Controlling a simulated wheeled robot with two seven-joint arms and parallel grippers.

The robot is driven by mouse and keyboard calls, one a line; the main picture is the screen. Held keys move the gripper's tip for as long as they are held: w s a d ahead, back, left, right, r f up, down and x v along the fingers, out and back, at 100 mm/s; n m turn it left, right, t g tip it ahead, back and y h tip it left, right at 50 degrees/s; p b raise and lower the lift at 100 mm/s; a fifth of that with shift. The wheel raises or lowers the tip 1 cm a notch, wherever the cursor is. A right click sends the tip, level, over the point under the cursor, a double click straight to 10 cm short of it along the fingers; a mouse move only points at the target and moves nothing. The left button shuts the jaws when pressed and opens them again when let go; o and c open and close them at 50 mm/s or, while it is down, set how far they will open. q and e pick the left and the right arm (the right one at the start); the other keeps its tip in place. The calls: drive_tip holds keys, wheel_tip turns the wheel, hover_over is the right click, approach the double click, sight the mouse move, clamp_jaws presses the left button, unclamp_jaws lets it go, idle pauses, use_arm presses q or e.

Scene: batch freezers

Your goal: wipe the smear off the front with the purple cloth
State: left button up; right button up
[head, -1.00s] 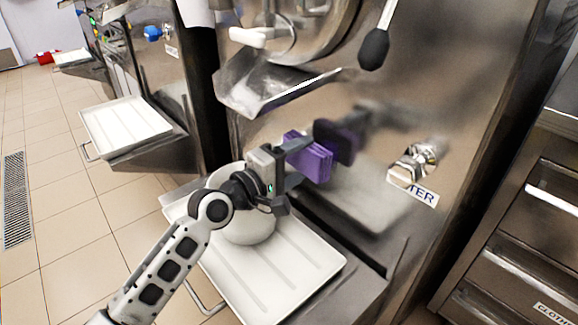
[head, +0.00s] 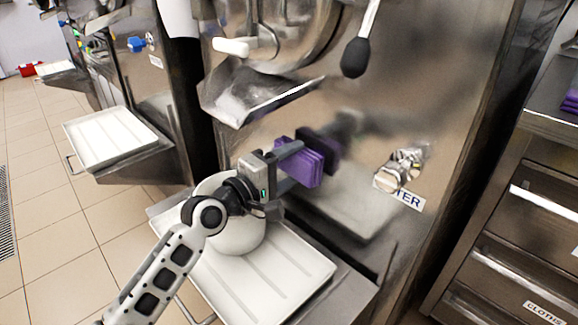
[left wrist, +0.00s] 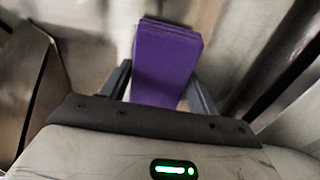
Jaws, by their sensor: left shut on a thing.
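The purple cloth (head: 301,164) is a folded pad held in my left gripper (head: 288,170), which is shut on it. It also stands up between the fingers in the left wrist view (left wrist: 166,62). The cloth is held a little away from the machine's shiny steel front (head: 420,85), under the chute. Its dark mirror image shows in the steel just behind it. I cannot make out the smear clearly among the reflections. My right gripper is not in view.
A steel chute (head: 255,92) and a black-knobbed lever (head: 356,57) stick out above the cloth. A silver tap (head: 400,170) is to its right. Below, a white tub (head: 238,236) stands on a white tray (head: 285,275). A drawer cabinet (head: 530,210) is at right.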

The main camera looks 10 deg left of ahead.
sight(308, 174)
use_arm(q)
drive_tip(key=shift+x, duration=0.8)
drive_tip(key=shift+s+d+r+p, duration=0.2)
drive_tip(key=shift+s+d+p, duration=0.55)
drive_tip(key=shift+d+p, duration=0.35)
drive_tip(key=shift+s+d+f+p, duration=0.15)
drive_tip(key=shift+s+d+p, duration=0.35)
drive_tip(key=shift+p, duration=0.15)
drive_tip(key=shift+w, duration=0.15)
drive_tip(key=shift+w+a+b, duration=0.9)
drive_tip(key=shift+a+b, duration=0.1)
drive_tip(key=shift+a, duration=0.2)
drive_tip(key=shift+w+a+r, duration=0.2)
drive_tip(key=shift+w+a, duration=0.15)
drive_tip(key=shift+a, duration=0.15)
